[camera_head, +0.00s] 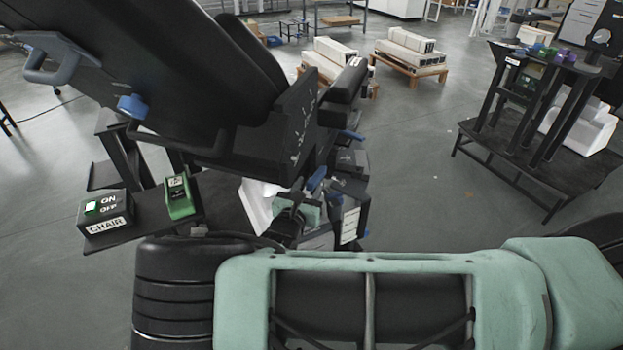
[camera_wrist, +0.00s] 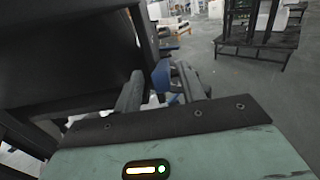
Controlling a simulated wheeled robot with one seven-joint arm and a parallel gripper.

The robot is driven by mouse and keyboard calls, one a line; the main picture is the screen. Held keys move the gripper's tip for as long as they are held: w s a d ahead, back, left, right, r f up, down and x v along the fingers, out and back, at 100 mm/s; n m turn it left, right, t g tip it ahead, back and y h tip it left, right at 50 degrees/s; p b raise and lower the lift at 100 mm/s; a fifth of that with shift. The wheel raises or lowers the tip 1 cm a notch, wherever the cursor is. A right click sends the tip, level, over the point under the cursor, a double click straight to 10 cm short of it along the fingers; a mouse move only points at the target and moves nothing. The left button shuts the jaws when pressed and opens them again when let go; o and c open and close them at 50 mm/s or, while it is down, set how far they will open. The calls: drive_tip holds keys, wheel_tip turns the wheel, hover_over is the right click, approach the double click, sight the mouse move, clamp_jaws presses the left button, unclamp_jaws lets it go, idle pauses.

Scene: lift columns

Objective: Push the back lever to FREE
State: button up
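A black reclining chair (camera_head: 190,60) fills the upper left of the head view. A blue lever (camera_head: 316,180) stands at its lower right side, with other blue handles (camera_head: 350,135) close by. I cannot read which lever is the back one, nor any FREE marking. My gripper (camera_wrist: 158,74) is open at that side of the chair, its two dark fingers apart. In the wrist view a blue lever (camera_wrist: 162,76) shows between or just beyond the fingers; contact cannot be told. In the head view my arm partly hides the gripper and the parts below the lever.
A black box labelled CHAIR with an ON/OFF switch (camera_head: 104,212) and a green device (camera_head: 179,197) sit on a shelf at left. A blue knob (camera_head: 133,105) is under the chair's left. A black stand (camera_head: 530,110) is at right. Open floor (camera_head: 420,150) lies between.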

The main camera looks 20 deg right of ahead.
drive_tip(key=shift+x, duration=1.35)
clamp_jaws()
drive_tip(key=f+b, duration=0.1)
drive_tip(key=f+t+h+b, duration=0.1)
drive_tip(key=b, duration=0.1)
drive_tip(key=shift+s+a+f, duration=0.1)
drive_tip(key=shift+s+a, duration=0.1)
drive_tip(key=shift+s, duration=0.05)
drive_tip(key=shift+f+t+h+b, duration=0.8)
drive_tip(key=shift+f+t+b, duration=0.45)
drive_tip(key=shift+b, duration=1.45)
drive_tip(key=shift+f+t+h+b, duration=0.9)
drive_tip(key=shift+f+b, duration=0.65)
drive_tip(key=shift+b, duration=1.1)
